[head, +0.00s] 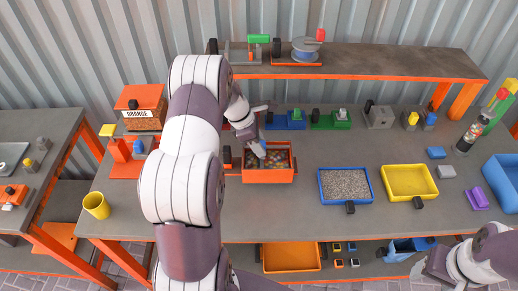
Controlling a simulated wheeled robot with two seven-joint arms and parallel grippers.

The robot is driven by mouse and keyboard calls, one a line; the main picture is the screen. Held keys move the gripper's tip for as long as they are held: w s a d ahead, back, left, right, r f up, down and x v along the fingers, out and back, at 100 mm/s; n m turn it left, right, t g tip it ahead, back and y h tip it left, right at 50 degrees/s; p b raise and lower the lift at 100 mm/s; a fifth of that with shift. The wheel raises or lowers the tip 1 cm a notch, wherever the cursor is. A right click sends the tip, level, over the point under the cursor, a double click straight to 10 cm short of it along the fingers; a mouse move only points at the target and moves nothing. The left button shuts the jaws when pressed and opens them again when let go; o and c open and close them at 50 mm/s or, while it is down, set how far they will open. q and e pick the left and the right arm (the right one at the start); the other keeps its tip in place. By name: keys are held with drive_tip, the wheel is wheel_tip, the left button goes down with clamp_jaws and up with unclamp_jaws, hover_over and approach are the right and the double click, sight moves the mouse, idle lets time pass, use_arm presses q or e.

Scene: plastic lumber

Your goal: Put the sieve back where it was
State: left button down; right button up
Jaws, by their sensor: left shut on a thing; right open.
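My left gripper (258,147) reaches down at the back left of an orange box (268,179) and is shut. What it holds is mostly hidden by its fingers; it appears to be the sieve, at or in the top of the box. Mixed brown and coloured bits (277,160) show inside the box. I cannot tell whether the sieve touches them. My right gripper (428,267) is low at the bottom right, open and apart from the table objects.
A blue tray of grey grit (345,185) and a yellow tray (408,181) stand to the right. A yellow cup (96,205) is near the left edge. Small coloured devices (330,120) line the back below an orange-edged shelf (390,77). The front middle of the table is clear.

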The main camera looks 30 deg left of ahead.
use_arm(q)
wheel_tip(320, 180, down, 3)
drive_tip(key=shift+r+p, duration=0.15)
drive_tip(key=shift+p, duration=0.2)
drive_tip(key=shift+f, duration=0.35)
drive_tip(key=c, duration=0.7)
unclamp_jaws()
drive_tip(key=shift+c, duration=0.2)
